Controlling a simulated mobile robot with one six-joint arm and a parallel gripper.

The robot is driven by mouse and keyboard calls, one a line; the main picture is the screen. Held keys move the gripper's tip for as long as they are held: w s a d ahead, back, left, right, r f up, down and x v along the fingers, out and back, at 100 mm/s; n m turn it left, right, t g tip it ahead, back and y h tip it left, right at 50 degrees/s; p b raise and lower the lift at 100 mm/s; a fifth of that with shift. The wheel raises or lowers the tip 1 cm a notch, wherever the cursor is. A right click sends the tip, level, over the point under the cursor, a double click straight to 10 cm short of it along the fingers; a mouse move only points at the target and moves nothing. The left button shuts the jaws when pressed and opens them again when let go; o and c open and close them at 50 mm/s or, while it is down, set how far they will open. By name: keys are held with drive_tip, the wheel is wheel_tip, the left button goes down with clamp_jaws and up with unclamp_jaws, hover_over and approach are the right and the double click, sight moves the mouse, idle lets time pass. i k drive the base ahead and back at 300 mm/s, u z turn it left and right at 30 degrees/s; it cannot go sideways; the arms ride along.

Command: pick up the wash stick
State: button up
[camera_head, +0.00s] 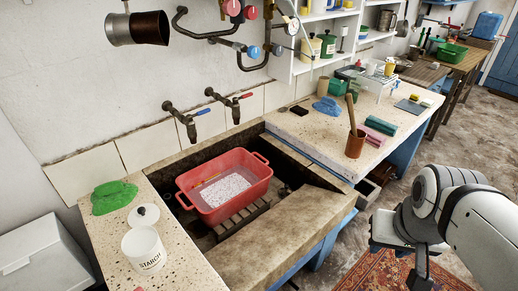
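A brown wooden stick (351,112) stands tilted in a brown cup (355,145) on the right speckled counter; it looks like the wash stick. Its lower end is hidden in the cup. A thin yellowish stick (207,180) also lies inside the red basin (226,190), at its back left. My gripper (420,265) is at the lower right, in front of the counter and over the floor, well apart from the cup. It is partly cut off by the lower edge, and its opening cannot be made out.
The red basin sits in the stone trough (280,225). A white starch jar (144,249) and green cloth (114,197) are on the left counter. Green and pink blocks (376,130) lie right of the cup. Taps (228,106) and wall pipes with valves (252,50) project behind.

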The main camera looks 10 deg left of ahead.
sight(351, 110)
drive_tip(key=k, duration=0.65)
drive_tip(key=z, duration=0.65)
drive_tip(key=i, duration=2)
drive_tip(key=u, duration=0.25)
